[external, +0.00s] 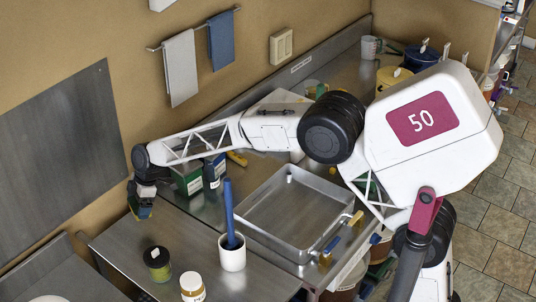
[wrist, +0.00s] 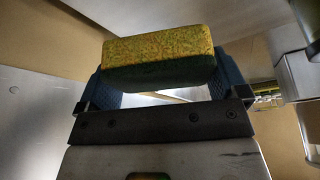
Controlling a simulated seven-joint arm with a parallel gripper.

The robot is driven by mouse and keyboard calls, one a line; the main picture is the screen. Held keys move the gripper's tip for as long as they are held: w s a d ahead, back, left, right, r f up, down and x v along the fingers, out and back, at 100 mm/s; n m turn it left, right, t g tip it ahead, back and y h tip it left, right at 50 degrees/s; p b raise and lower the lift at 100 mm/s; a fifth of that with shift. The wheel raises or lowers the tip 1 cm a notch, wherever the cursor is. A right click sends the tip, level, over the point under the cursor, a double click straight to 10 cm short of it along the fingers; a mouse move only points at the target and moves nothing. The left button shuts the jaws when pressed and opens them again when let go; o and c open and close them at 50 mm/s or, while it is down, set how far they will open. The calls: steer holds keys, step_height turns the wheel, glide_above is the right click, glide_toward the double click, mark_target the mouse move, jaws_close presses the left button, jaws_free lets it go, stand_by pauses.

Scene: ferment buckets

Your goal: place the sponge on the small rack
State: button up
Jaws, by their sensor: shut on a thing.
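My gripper (external: 140,204) is at the far left end of my arm in the external view, over the left end of the steel counter near the wall. In the wrist view my gripper (wrist: 163,85) is shut on the yellow-green sponge (wrist: 158,50), with a dark blue finger at each short end. The sponge's yellow side is lit and its underside is dark. In the external view the sponge (external: 145,213) shows only as a small patch of colour at the fingertips. I cannot pick out the small rack in either view.
A green box (external: 188,181) and a dark blue box (external: 214,171) stand just right of my gripper. A white cup (external: 232,257) holding a blue object, a dark jar (external: 157,265) and a white-lidded jar (external: 192,286) stand in front. A large steel tray (external: 247,228) lies further right.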

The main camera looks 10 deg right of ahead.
mark_target(141, 229)
steer(key=shift+f, duration=1.25)
steer(key=shift+f, duration=0.15)
steer(key=shift+f, duration=2.5)
steer(key=shift+f, duration=0.2)
steer(key=o, duration=0.6)
steer(key=shift+r, duration=0.2)
steer(key=v, duration=1.2)
